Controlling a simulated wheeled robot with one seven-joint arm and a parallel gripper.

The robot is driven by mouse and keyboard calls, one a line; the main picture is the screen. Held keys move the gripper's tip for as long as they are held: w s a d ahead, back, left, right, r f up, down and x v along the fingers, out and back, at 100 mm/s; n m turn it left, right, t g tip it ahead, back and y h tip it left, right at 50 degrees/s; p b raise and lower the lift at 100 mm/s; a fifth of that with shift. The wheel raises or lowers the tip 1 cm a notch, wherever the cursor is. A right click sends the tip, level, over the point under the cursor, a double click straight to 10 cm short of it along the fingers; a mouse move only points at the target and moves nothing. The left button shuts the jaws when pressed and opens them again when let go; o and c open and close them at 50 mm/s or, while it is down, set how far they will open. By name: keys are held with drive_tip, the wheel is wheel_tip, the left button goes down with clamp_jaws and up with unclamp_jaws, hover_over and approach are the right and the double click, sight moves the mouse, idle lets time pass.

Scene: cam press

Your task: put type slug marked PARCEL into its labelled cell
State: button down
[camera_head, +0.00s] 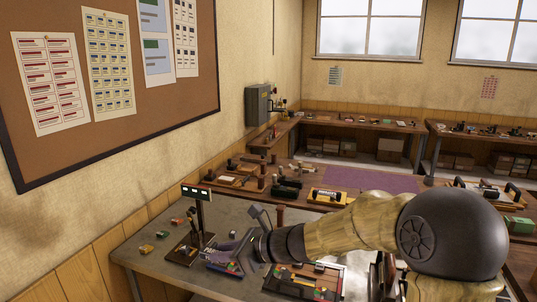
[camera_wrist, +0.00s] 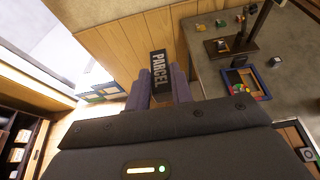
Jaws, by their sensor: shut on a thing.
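The type slug marked PARCEL (camera_wrist: 158,68), a dark block with pale letters, is between the fingertips of my gripper (camera_wrist: 160,84) in the wrist view. My gripper is shut on it, and its lettered face is towards the wrist camera. In the head view my gripper (camera_head: 243,232) is above the grey table near the small tray, and I cannot make out the slug there. The small tray (camera_wrist: 229,91) with coloured pieces lies to the right of the slug in the wrist view. Its cell labels are too small to read.
A stand with a small display (camera_head: 196,193) rises from the grey table (camera_head: 150,262). Several small coloured blocks lie loose left of it. A second case (camera_head: 272,288) with coloured pieces is at the front, partly behind my arm. A wooden bench with stamps stands behind.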

drive_tip(key=s+d+f+m+t, duration=0.1)
drive_tip(key=d+f, duration=0.7)
drive_tip(key=f, duration=0.3)
drive_tip(key=s+d+f+m+t+h, duration=0.1)
drive_tip(key=s+d+f, duration=0.1)
drive_tip(key=d+f, duration=0.7)
drive_tip(key=s+d+f+m+t, duration=0.1)
drive_tip(key=d+f, duration=0.7)
drive_tip(key=f, duration=0.6)
drive_tip(key=shift+s+d+f+t+h, duration=0.3)
drive_tip(key=shift+s+d+f+h, duration=0.05)
drive_tip(key=shift+s+h, duration=0.05)
drive_tip(key=shift+r, duration=0.15)
drive_tip(key=shift+w+r+p, duration=0.1)
drive_tip(key=shift+r+p, duration=0.35)
